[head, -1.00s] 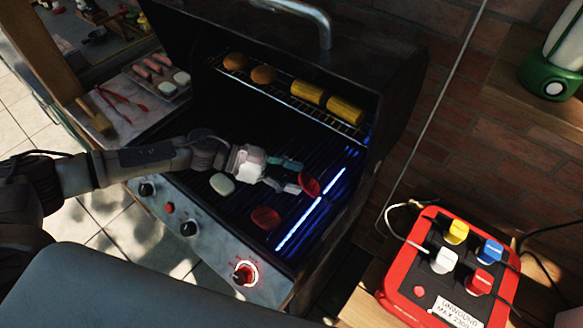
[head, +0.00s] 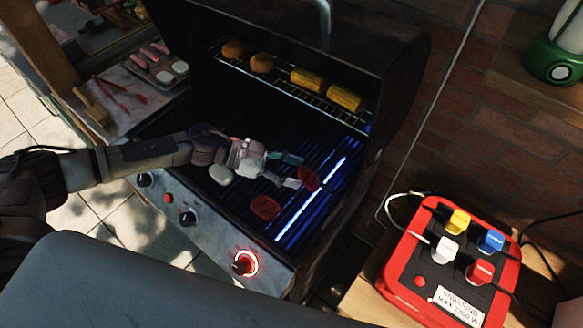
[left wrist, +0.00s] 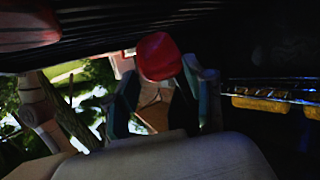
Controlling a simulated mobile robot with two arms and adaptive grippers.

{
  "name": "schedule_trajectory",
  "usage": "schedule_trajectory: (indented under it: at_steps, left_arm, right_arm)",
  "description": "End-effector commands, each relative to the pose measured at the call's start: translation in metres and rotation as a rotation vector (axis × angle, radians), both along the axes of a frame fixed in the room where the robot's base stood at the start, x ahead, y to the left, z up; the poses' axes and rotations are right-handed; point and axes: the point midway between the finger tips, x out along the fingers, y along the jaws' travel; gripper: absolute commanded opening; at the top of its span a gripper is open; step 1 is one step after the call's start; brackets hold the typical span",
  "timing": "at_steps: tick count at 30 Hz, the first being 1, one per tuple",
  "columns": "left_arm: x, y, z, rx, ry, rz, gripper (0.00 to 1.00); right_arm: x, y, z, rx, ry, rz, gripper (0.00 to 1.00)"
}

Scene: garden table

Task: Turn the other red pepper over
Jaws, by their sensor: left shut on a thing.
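My left gripper (head: 292,171) is shut on a red pepper (head: 309,179) over the grill grate, beside the glowing burner strip. In the left wrist view the same pepper (left wrist: 158,57) sits at the tips of the two fingers (left wrist: 162,85). Its height above the bars is hard to judge. The other red pepper (head: 265,207) lies flat on the grate, nearer the front; a red piece also shows at the upper left of the left wrist view (left wrist: 28,32). My right gripper is not in view.
A pale piece (head: 221,175) lies on the grate below my left wrist. Corn (head: 345,97) and round brown pieces (head: 262,63) sit on the upper rack (head: 285,88). The open lid (head: 370,60) stands behind. A red power box (head: 420,262) is at right.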

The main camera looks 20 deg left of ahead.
Motion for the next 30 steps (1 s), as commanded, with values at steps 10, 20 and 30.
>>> schedule_trajectory:
  at_steps: [10, 20, 30]
  left_arm:
    - [0.000, 0.000, -0.011, -0.001, -0.001, 0.000, 0.20]
    - [0.000, 0.000, -0.011, 0.000, -0.001, 0.000, 0.82]
    - [-0.001, 0.011, -0.008, 0.003, 0.000, 0.002, 0.82]
  right_arm:
    - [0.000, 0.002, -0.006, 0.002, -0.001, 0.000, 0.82]
    - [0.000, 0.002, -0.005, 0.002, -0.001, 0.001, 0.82]
    - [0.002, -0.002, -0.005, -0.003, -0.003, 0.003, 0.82]
